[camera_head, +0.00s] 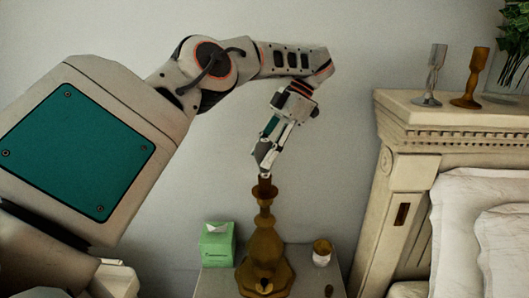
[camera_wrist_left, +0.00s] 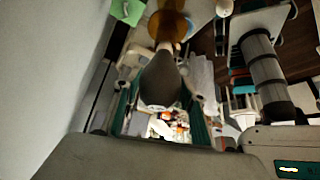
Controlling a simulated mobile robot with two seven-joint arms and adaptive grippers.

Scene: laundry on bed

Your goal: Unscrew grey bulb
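The grey bulb (camera_head: 263,153) stands above the socket of a tall brass lamp (camera_head: 265,247) on the bedside table. My left gripper (camera_head: 267,150) reaches down from above, with its fingers around the bulb. In the left wrist view the dark grey bulb (camera_wrist_left: 160,80) lies between the teal-padded fingers, which close in on its sides. The brass lamp (camera_wrist_left: 170,24) shows beyond it. The bulb's lower end is at the socket; whether its thread is still engaged is too small to tell. My right gripper is not in view.
A green tissue box (camera_head: 217,245) stands left of the lamp and a small amber jar (camera_head: 321,252) stands right, on the bedside table (camera_head: 215,284). The bed's carved headboard (camera_head: 395,180) rises at right, with two candlesticks on top. The wall behind is bare.

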